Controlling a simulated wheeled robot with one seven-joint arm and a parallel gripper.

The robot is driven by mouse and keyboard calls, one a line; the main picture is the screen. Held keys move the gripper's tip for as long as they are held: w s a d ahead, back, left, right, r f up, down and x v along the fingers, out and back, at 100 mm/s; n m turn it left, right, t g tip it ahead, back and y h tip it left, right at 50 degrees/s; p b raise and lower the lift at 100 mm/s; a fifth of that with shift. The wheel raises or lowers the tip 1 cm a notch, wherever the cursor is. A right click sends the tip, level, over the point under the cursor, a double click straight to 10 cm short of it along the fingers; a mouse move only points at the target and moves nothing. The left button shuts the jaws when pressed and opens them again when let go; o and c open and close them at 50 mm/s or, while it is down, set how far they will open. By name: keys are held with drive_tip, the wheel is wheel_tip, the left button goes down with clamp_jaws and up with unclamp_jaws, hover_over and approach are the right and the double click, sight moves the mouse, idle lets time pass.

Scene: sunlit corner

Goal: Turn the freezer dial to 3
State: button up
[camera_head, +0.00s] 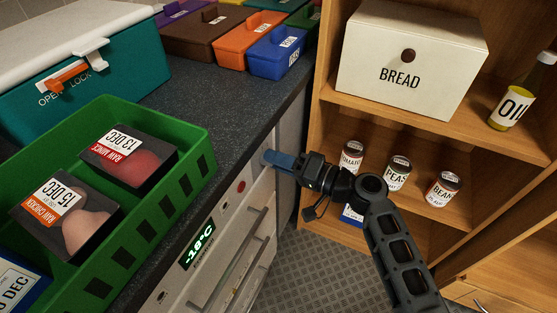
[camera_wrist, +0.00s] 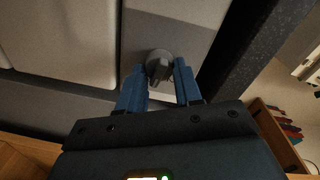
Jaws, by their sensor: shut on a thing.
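The freezer (camera_head: 215,262) is a pale front under the dark counter, with a green display (camera_head: 198,246) reading -18°C and a red round button (camera_head: 241,186). The freezer dial (camera_wrist: 159,63) is a small dark round knob on a grey panel in the wrist view. My gripper (camera_wrist: 160,72) has its blue fingers on either side of the dial and is shut on it. In the head view my gripper (camera_head: 268,157) reaches the upper right of the freezer front, and its fingers hide the dial. I cannot read the dial's setting.
A green crate (camera_head: 190,190) with packs of raw mince and chicken stands on the counter (camera_head: 190,85). A teal cooler box (camera_head: 140,85) and several coloured boxes are behind. A wooden shelf (camera_head: 460,135) on the right holds a bread box (camera_head: 440,60), cans and an oil bottle.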

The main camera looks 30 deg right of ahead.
drive_tip(key=shift+d, duration=0.1)
drive_tip(key=o, duration=1)
drive_tip(key=shift+o, duration=0.2)
drive_tip(key=v, duration=0.8)
drive_tip(key=shift+b, duration=0.45)
drive_tip(key=shift+f, duration=0.1)
